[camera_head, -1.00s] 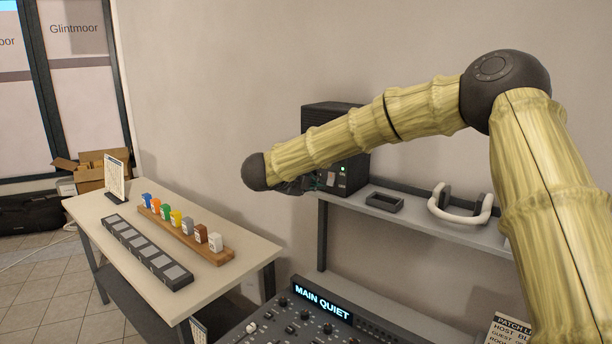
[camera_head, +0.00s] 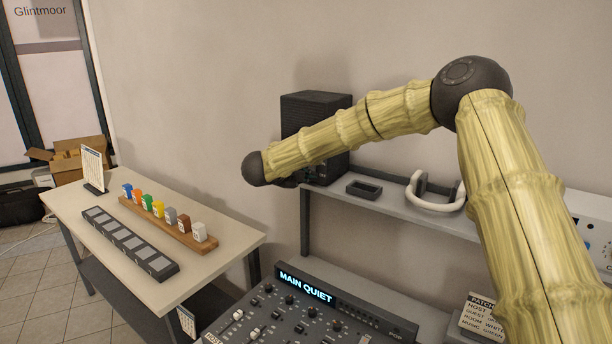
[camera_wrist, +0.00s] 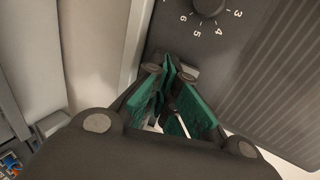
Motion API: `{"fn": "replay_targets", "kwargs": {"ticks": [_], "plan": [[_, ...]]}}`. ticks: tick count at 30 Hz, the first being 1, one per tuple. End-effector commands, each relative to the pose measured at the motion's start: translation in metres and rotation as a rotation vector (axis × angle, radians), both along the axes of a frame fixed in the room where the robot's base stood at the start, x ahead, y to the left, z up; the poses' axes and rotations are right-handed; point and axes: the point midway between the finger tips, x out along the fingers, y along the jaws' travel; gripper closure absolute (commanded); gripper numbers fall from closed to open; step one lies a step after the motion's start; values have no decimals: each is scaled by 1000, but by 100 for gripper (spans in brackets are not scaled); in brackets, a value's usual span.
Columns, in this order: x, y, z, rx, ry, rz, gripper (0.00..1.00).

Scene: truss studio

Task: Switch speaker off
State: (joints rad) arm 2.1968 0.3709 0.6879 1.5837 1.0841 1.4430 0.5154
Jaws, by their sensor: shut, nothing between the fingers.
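The speaker (camera_head: 314,104) is a black box at the left end of the grey wall shelf, partly behind my forearm. In the wrist view its dark panel (camera_wrist: 228,62) fills the upper right, with a round black knob (camera_wrist: 207,6) and printed numbers. A small grey piece (camera_wrist: 189,72), possibly the switch, is beside my fingertips. My gripper (camera_wrist: 171,72) has green finger pads and is shut and empty, its tips close to the panel. I cannot tell whether they touch it. In the head view the gripper is mostly hidden behind my dark wrist.
A small black tray (camera_head: 364,189) and white headphones (camera_head: 436,199) sit on the shelf (camera_head: 400,208) right of the speaker. The mixing desk (camera_head: 284,323), reading "MAIN QUIET", is below. A table (camera_head: 222,236) with coloured blocks stands left.

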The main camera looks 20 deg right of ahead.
Motion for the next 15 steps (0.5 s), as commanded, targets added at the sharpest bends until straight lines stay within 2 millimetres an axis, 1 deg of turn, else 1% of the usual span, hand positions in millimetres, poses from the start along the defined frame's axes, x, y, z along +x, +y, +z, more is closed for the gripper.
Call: {"fn": "replay_targets", "kwargs": {"ticks": [11,12,15], "plan": [[4,-5,-11,-73,-57,0,100],[4,-5,-7,-76,-60,0,100],[4,-5,-5,-74,-58,0,100]]}}
